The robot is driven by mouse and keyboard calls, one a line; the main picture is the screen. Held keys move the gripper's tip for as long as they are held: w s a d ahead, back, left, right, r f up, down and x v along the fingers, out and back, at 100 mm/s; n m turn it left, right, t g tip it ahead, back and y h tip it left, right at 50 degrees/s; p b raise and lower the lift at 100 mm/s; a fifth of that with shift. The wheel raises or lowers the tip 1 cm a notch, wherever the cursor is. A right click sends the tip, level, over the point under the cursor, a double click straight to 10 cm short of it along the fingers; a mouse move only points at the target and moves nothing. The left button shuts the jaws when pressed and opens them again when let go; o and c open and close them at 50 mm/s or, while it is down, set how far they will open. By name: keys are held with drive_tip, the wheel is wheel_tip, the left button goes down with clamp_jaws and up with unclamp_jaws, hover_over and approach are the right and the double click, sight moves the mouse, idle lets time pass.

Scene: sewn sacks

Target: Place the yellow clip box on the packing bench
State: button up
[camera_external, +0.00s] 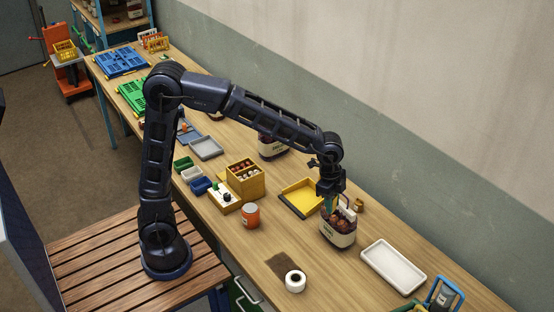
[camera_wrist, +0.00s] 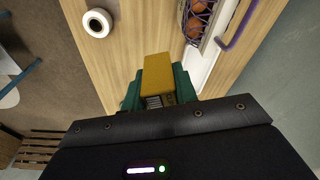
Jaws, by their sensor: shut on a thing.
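In the wrist view the yellow clip box (camera_wrist: 158,72) sits between the green fingers of my gripper (camera_wrist: 158,90), which is shut on it. The box's far end points away from the camera, over the wooden bench (camera_wrist: 145,25). In the external view my gripper (camera_external: 330,203) hangs low over the packing bench (camera_external: 335,278), at or just behind an open sack of round brown things (camera_external: 338,236). I cannot make out the clip box there. How far the box is above the bench top cannot be told.
A yellow tray (camera_external: 300,199) is left of my gripper, and a white tray (camera_external: 393,267) is to the right. An orange jar (camera_external: 250,216) stands farther left. Bare wood lies between the roll and the sack.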

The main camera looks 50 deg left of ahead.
drive_tip(key=w+a+n, duration=0.2)
drive_tip(key=w+a, duration=0.2)
drive_tip(key=a, duration=0.8)
drive_tip(key=w+a+n, duration=0.2)
drive_tip(key=w+a, duration=0.1)
drive_tip(key=a, duration=1)
drive_tip(key=w+a+n, duration=0.2)
drive_tip(key=w+a, duration=0.2)
drive_tip(key=a, duration=0.8)
drive_tip(key=s+a+n+y, duration=0.1)
drive_tip(key=s+a+n, duration=0.15)
drive_tip(key=a, duration=0.95)
drive_tip(key=s+a+n, duration=0.1)
drive_tip(key=s+a, duration=0.2)
drive_tip(key=a, duration=0.8)
drive_tip(key=s+a+n+t, duration=0.1)
drive_tip(key=s+a+n, duration=0.4)
drive_tip(key=s+a, duration=2.05)
drive_tip(key=shift+y, duration=0.4)
drive_tip(key=f, duration=1.6)
drive_tip(key=w+f, duration=0.1)
drive_tip(key=f, duration=0.8)
drive_tip(key=shift+a, duration=0.15)
drive_tip(key=shift+f, duration=0.1)
drive_tip(key=o, duration=0.6)
drive_tip(key=shift+c, duration=0.2)
drive_tip(key=o, duration=0.4)
